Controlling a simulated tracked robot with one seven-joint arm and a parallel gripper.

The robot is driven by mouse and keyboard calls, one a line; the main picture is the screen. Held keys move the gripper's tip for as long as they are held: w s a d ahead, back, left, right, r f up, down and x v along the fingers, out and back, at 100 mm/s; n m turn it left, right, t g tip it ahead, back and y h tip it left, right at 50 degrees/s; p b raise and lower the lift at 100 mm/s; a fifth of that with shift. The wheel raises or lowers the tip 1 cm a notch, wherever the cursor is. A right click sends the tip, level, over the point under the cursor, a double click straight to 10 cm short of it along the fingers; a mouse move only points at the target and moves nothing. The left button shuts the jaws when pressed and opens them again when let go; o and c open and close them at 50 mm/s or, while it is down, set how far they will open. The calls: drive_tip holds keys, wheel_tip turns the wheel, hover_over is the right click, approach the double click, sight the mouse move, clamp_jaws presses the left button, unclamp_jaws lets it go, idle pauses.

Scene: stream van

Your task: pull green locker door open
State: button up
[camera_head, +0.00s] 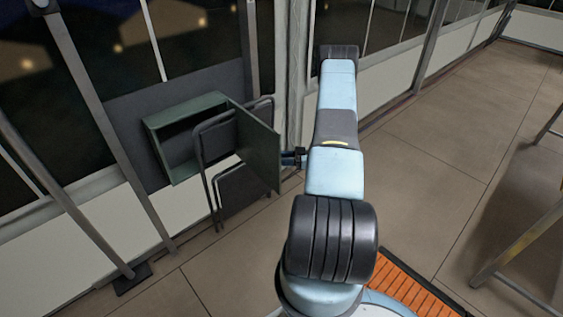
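A green locker (158,126) is mounted against a dark grey panel at the left of centre. Its door (259,148) stands swung well out from the body, hinged on the right side, and part of the dark inside shows. My gripper (292,158) is small and dark in this view, at the outer face of the door near its free edge. It is beside or touching the door. I cannot make out a handle, nor whether the fingers are closed on anything. My pale blue arm hides part of what lies behind it.
A dark folding chair (212,165) stands in front of the locker, close to the door. A grey slanted pole (95,115) stands at the left. An orange slatted surface (410,289) is at the bottom. Table legs (520,245) are at the right.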

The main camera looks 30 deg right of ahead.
drive_tip(key=shift+o, duration=1.4)
drive_tip(key=shift+w+r, duration=0.15)
drive_tip(key=shift+s, duration=0.2)
drive_tip(key=v, duration=1.4)
drive_tip(key=shift+a, duration=0.1)
